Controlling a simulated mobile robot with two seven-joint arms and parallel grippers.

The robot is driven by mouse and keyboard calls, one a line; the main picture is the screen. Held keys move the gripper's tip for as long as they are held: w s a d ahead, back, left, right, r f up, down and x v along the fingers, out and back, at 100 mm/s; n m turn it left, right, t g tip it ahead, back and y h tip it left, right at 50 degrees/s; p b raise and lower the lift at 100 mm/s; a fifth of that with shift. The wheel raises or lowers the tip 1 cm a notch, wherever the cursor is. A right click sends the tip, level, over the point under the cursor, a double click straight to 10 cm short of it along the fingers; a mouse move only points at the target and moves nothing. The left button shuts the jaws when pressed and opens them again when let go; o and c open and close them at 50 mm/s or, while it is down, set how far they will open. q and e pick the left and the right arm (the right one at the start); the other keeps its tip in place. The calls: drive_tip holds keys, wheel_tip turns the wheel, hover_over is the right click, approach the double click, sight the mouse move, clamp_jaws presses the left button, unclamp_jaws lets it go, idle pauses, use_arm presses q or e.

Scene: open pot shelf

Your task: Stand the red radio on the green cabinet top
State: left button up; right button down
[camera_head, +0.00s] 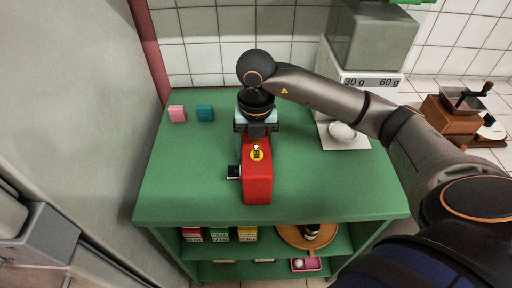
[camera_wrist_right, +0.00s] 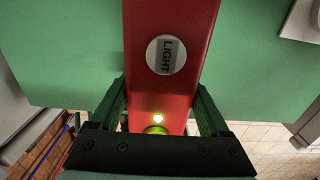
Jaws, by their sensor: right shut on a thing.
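The red radio (camera_head: 257,184) is over the front middle of the green cabinet top (camera_head: 332,188) in the head view. A black part sticks out at its left side, and a yellow round mark is near the gripper. My right gripper (camera_head: 257,140) is shut on the radio. In the right wrist view the radio (camera_wrist_right: 190,85) runs between the two fingers and shows a round "LIGHT" label. I cannot tell whether its underside touches the green top. My left gripper is not in view.
Pink (camera_head: 177,113) and teal (camera_head: 205,112) blocks stand at the back left of the top. A scale (camera_head: 345,140) carrying a pale round thing is at the back right. Lower shelves hold small boxes (camera_head: 219,234) and a round wooden board (camera_head: 290,236). A coffee grinder (camera_head: 450,118) is far right.

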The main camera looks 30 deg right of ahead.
drive_tip(key=shift+c, duration=1.5)
unclamp_jaws()
drive_tip(key=shift+f, duration=0.2)
drive_tip(key=o, duration=0.3)
drive_tip(key=shift+r, duration=0.1)
drive_tip(key=shift+r, duration=0.25)
wheel_tip(320, 180, up, 12)
drive_tip(key=shift+f+p, duration=0.1)
drive_tip(key=shift+p, duration=0.85)
